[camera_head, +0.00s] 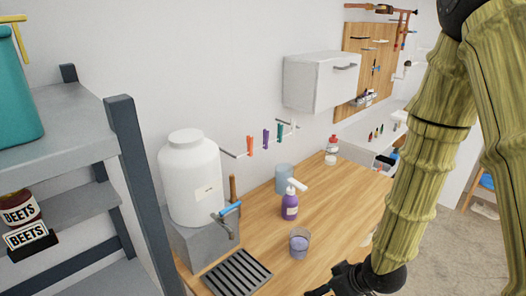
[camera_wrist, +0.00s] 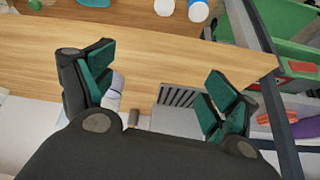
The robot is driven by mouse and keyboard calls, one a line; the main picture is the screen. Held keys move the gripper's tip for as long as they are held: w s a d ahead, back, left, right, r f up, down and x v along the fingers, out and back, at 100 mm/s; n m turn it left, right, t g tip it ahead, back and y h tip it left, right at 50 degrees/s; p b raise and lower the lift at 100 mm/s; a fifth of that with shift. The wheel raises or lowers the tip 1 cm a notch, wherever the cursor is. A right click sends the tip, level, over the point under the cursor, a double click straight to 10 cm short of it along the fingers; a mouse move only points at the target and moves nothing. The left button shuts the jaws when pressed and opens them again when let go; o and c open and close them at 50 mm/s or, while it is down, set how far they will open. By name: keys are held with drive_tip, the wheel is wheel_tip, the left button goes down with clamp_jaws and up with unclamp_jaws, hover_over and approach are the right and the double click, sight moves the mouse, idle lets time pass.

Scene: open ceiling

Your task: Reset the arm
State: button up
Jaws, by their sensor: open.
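My gripper (camera_wrist: 155,95) is open in the wrist view, with its two teal-padded fingers spread apart and nothing between them but the view of the counter and floor area behind. In the head view my gripper (camera_head: 345,284) shows only as a dark shape at the bottom edge, low over the front of the wooden counter. My arm, with yellow-green ribbed links, comes down from the upper right. The fingertips are partly cut off in the head view.
The wooden counter (camera_head: 335,215) bears a purple pump bottle (camera_head: 290,206), a cup (camera_head: 299,243), a blue-grey container (camera_head: 284,178) and a black drain grate (camera_head: 237,273). A large white dispenser (camera_head: 190,178) stands left. A grey shelf (camera_head: 60,130) is at far left, a wall cabinet (camera_head: 318,82) above.

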drive_tip(key=s+d+f+m+g+h+b, duration=0.1)
drive_tip(key=s+d+f+m+g+h, duration=0.1)
drive_tip(key=s+f, duration=1)
drive_tip(key=s+d+f+m+g+h+b, duration=0.1)
drive_tip(key=s+f+m, duration=0.4)
drive_tip(key=s+f, duration=0.7)
wheel_tip(320, 180, down, 4)
drive_tip(key=d+g+b, duration=0.1)
drive_tip(key=d, duration=0.1)
drive_tip(key=shift+s+d+m+g+h, duration=0.3)
drive_tip(key=shift+d+h, duration=0.05)
drive_tip(key=shift+h, duration=0.05)
drive_tip(key=shift+r, duration=0.1)
